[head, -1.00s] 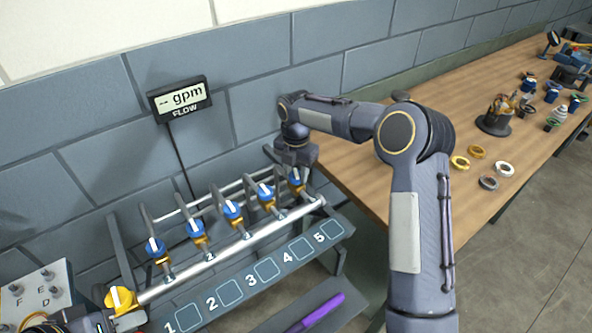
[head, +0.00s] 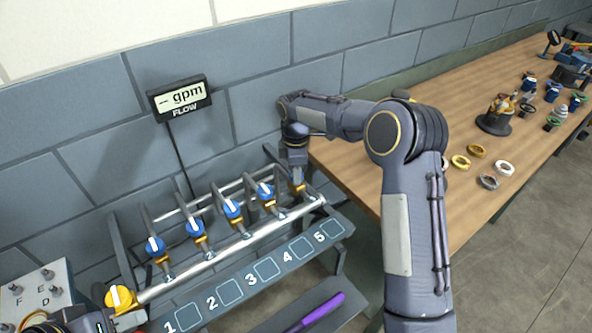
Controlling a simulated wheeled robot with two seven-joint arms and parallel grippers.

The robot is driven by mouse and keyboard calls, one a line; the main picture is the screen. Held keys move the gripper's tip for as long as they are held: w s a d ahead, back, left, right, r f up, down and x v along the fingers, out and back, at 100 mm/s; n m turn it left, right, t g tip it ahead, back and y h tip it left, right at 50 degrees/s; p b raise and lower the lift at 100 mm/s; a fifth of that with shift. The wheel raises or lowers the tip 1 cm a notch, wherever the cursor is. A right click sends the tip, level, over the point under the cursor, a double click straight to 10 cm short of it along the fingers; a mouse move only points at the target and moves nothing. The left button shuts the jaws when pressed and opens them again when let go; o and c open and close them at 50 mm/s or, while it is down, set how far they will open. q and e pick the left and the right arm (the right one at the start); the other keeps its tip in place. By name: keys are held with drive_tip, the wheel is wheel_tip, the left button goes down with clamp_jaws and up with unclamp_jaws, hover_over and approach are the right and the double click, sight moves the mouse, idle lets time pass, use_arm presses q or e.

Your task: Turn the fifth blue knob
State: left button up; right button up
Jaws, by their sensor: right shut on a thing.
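A row of blue knobs with white stripes sits on brass valves along a silver pipe, above plates numbered 1 to 5. The first (head: 154,246), second (head: 195,229), third (head: 232,209) and fourth (head: 265,194) blue knobs are in plain view. The fifth valve (head: 297,188) is at the right end, and its blue knob is mostly hidden by my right gripper (head: 297,178). That gripper points down from above and is shut on the fifth knob. My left gripper (head: 118,321) is partly in view at the lower left corner, beside a yellow knob (head: 119,298); its fingers are unclear.
A panel with lettered posts (head: 37,291) stands at lower left. A purple-handled tool (head: 316,312) lies below the rack. A wooden bench (head: 420,145) with rings and tools runs along the right.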

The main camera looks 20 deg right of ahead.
drive_tip(key=shift+r+m, duration=0.1)
drive_tip(key=shift+m, duration=1.5)
drive_tip(key=o, duration=1)
drive_tip(key=shift+r+b, duration=0.5)
drive_tip(key=shift+r, duration=3.35)
